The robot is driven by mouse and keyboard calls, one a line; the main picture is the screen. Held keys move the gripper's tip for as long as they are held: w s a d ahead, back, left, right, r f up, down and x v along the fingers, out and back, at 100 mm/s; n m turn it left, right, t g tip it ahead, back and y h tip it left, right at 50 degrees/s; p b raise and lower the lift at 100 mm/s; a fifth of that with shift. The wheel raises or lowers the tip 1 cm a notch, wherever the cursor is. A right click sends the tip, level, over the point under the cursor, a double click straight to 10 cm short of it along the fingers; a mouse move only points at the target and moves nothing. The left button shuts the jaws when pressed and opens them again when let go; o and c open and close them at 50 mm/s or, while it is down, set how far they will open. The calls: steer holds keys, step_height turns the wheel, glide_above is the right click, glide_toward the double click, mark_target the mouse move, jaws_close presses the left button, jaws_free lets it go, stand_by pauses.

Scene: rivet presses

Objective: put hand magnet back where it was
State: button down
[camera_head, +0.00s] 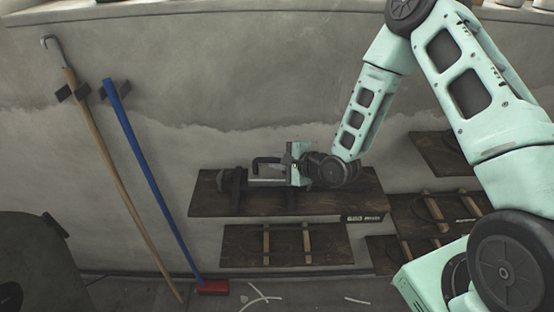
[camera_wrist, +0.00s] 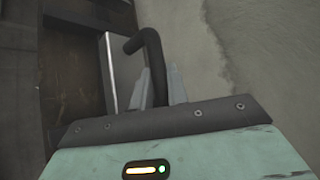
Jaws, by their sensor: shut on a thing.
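The hand magnet (camera_head: 266,162) has a black bent handle and a flat grey metal body. It is at the upper wooden shelf (camera_head: 345,203) against the wall; I cannot tell whether it touches the shelf or is held just above it. My gripper (camera_head: 282,178) reaches in from the right and is shut on the magnet's handle. In the wrist view, the pale fingers of my gripper (camera_wrist: 163,88) close about the black handle of the magnet (camera_wrist: 151,45). Its metal body lies to the left of the handle there.
Dark upright brackets (camera_head: 236,188) stand on the shelf beside the magnet. A lower shelf (camera_head: 335,243) with wooden strips hangs beneath, and more shelves (camera_head: 440,208) are at right.

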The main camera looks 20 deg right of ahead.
steer(key=shift+f+b, duration=0.45)
steer(key=shift+f, duration=0.05)
steer(key=c, duration=1.3)
jaws_free()
steer(key=p+v, duration=0.8)
steer(key=v, duration=0.9)
steer(key=shift+s+p, duration=0.25)
steer(key=shift+p, duration=0.1)
steer(key=shift+r, duration=0.1)
